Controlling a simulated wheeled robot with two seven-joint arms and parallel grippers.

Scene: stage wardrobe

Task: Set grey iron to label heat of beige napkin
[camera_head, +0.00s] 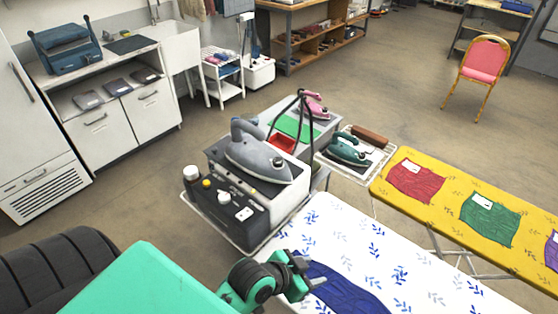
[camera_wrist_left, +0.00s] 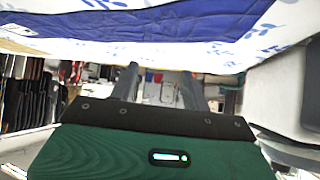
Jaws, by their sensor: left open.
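The grey iron (camera_head: 256,152) rests on top of a white and black steam station (camera_head: 262,200). I cannot make out a beige napkin in either view. My left gripper (camera_head: 300,276) is over the near left end of the white ironing board (camera_head: 400,265), beside a blue cloth (camera_head: 345,292), in front of the station and apart from the iron. Its two fingers (camera_wrist_left: 160,88) stand apart with nothing between them. My right gripper is not in view.
A yellow board (camera_head: 450,205) holds red (camera_head: 415,183), green (camera_head: 488,222) and purple cloths, the red and green with white labels. Cabinets line the left; open floor lies beyond.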

